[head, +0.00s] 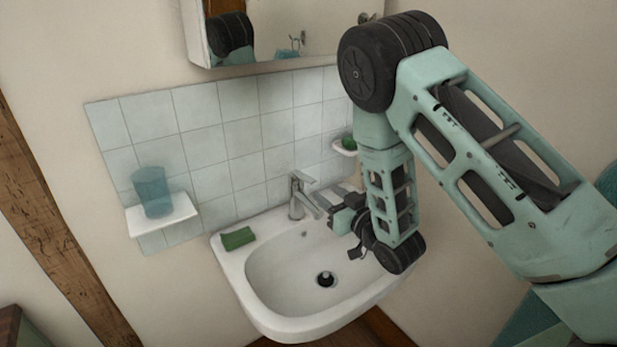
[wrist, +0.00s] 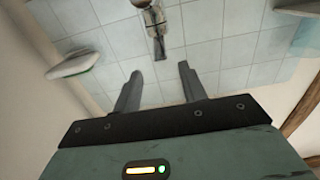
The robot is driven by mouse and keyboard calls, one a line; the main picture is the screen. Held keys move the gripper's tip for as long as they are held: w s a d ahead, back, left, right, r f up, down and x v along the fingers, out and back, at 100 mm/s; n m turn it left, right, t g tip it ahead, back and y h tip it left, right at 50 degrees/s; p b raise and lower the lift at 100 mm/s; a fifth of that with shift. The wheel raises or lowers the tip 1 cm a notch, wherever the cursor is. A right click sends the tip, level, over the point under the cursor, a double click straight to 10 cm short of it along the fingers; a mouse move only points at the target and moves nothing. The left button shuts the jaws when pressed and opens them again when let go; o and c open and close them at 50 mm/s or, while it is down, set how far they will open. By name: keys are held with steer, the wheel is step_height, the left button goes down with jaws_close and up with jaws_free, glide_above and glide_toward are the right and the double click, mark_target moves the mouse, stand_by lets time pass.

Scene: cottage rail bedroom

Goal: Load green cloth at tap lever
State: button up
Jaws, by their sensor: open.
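The green cloth (head: 238,238) lies as a small folded block on the left back rim of the white sink (head: 262,310). The chrome tap (head: 296,205) stands at the sink's back, with its lever (head: 304,177) on top. My gripper (head: 328,197) is open and empty, just right of the tap, above the basin's back right. In the wrist view the open fingers (wrist: 158,82) point toward the tiles, with the tap (wrist: 156,28) ahead between them. The cloth does not show in the wrist view. I cannot tell whether the fingers touch the tap.
A white shelf (head: 165,219) with a blue cup (head: 151,190) is on the left tiles. A soap dish (head: 343,150) with a green soap (head: 349,142) is on the right; the dish also shows in the wrist view (wrist: 70,64). A mirror cabinet (head: 275,40) hangs above. The basin is empty.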

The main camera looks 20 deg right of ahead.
mark_target(308, 178)
steer(key=p+x, duration=0.2)
steer(key=x, duration=0.7)
steer(key=shift+w+f, duration=0.1)
steer(key=shift+c, duration=0.3)
